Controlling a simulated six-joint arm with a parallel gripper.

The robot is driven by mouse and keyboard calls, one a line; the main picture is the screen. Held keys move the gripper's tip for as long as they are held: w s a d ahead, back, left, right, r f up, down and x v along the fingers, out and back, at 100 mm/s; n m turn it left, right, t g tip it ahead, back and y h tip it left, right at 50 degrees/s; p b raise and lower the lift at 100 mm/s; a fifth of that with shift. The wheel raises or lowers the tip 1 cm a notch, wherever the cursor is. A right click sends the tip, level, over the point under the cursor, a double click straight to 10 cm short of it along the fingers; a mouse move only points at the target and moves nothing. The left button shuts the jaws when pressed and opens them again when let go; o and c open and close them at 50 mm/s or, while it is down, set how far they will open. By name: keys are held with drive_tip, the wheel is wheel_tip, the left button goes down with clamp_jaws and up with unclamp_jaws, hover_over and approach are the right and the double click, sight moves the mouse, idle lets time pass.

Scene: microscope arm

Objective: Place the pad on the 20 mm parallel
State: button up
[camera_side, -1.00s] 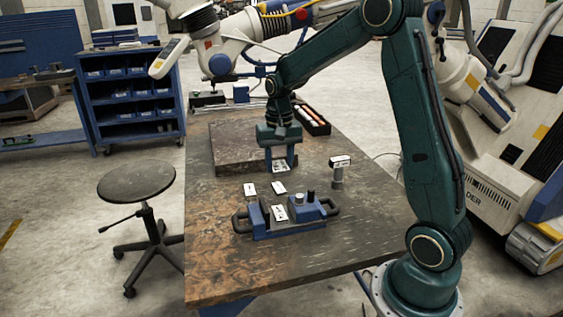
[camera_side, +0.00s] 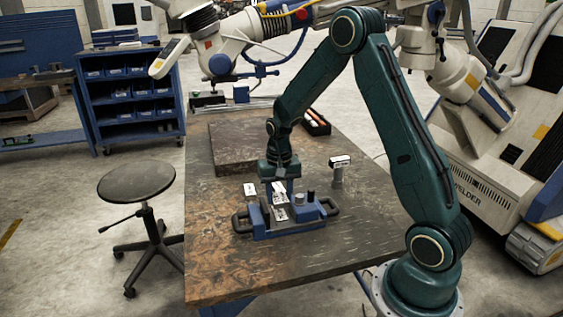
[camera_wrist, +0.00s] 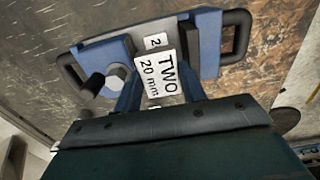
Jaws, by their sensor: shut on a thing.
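My gripper (camera_wrist: 162,85) points down over the blue fixture (camera_side: 262,232), its fingers closed on a white-faced piece (camera_wrist: 158,75) reading "TWO 20 mm". I cannot tell if this piece is the pad or the parallel. In the wrist view it lies between both blue fingers. The fixture also shows there (camera_wrist: 208,40), with a small white label "2" (camera_wrist: 155,41) just past the piece. In the side view the fingers are partly lost among white plates. One white plate (camera_side: 281,214) shows in the fixture. Contact under the held piece is hidden.
Another white plate (camera_side: 250,189) lies left of my gripper. A white-topped piece on a short post (camera_side: 339,170) stands to the right. The fixture has black handles and upright knobs (camera_side: 311,195). A stone slab (camera_side: 228,150) lies behind. The table front is clear.

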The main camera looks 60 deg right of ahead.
sight(279, 197)
drive_tip(key=shift+f, duration=1.6)
drive_tip(key=shift+f, duration=0.15)
drive_tip(key=o, duration=1)
wheel_tip(279, 197, up, 12)
drive_tip(key=shift+f, duration=0.1)
drive_tip(key=shift+r, duration=0.25)
drive_tip(key=shift+a+r, duration=0.1)
